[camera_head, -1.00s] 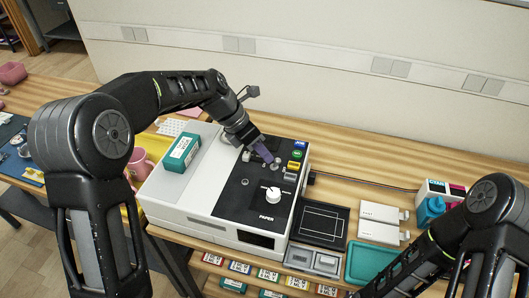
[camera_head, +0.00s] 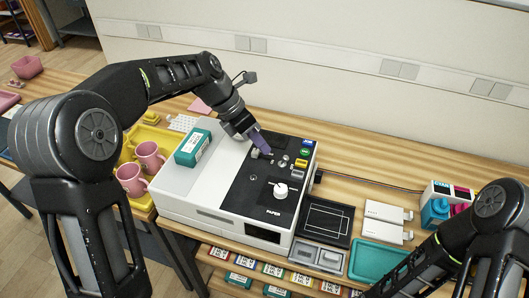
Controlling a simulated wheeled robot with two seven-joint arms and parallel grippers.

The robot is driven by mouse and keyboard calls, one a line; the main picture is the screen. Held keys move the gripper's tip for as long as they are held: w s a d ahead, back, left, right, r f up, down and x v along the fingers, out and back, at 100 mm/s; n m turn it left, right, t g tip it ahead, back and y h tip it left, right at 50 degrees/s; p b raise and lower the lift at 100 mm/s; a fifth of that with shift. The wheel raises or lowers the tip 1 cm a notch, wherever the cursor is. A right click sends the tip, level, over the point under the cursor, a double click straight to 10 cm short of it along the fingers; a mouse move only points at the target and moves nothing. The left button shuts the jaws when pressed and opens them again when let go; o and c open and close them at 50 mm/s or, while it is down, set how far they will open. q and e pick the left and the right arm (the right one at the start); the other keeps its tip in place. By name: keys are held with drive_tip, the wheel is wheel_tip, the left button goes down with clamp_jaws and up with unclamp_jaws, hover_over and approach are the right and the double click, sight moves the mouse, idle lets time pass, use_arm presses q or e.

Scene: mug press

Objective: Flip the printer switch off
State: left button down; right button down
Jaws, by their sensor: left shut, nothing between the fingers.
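The white printer (camera_head: 196,204) with a black top panel (camera_head: 242,200) stands on the wooden table in the middle of the view. Small silver switches (camera_head: 284,158) sit near the back of the panel, and a white dial (camera_head: 281,189) marked PAPER is nearer the front. My left gripper (camera_head: 265,149) is shut and empty, its purple-grey fingertips low over the panel among the silver switches. I cannot tell whether it touches one, or which way the switch levers point. The hand hides part of the panel's back edge. My right arm enters at lower right; its gripper is outside the view.
A teal box (camera_head: 190,149) lies on the printer's left top. Pink mugs (camera_head: 150,157) stand on a yellow tray at left.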

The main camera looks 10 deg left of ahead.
use_arm(q)
drive_tip(key=r, duration=0.5)
drive_tip(key=shift+s+d+r, duration=0.15)
drive_tip(key=shift+s+d, duration=0.2)
drive_tip(key=shift+s, duration=0.05)
drive_tip(key=shift+s, duration=0.1)
